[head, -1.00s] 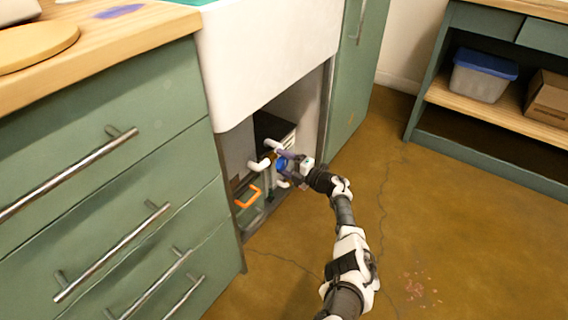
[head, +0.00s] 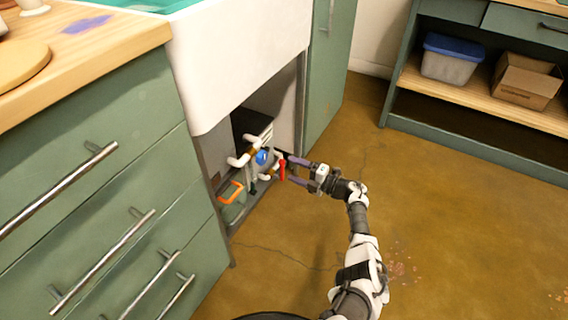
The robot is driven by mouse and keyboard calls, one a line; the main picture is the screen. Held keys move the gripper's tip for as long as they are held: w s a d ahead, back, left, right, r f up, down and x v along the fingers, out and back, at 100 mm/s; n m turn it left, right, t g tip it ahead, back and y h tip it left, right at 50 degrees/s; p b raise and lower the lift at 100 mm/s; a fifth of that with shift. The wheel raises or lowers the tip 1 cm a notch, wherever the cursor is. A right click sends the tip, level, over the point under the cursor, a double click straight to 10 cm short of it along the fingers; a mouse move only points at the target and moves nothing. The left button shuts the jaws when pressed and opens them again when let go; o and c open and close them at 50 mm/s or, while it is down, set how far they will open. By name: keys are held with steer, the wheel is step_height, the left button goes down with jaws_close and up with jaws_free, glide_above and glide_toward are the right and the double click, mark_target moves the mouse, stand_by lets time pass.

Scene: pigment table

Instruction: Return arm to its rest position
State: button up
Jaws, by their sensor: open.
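My gripper (head: 297,172) is in front of the open space under the white sink (head: 235,60). Its two purple-tipped fingers are spread apart and point left, with nothing seen between them. Just beyond the fingertips are white pipe ends (head: 238,160), a round blue part (head: 262,157) and a red handle (head: 282,169). I cannot tell whether a fingertip touches the red handle. My arm stretches back from the gripper to the bottom of the picture, low over the floor.
A container with an orange handle (head: 231,191) stands inside the cabinet. Green drawers (head: 120,195) with metal bars are at left. A shelf (head: 480,95) holds a blue-lidded bin (head: 450,58) and a cardboard box (head: 526,80). The brown floor (head: 450,200) at right is clear.

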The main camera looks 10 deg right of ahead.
steer(key=shift+s+d, duration=0.3)
steer(key=shift+d, duration=0.05)
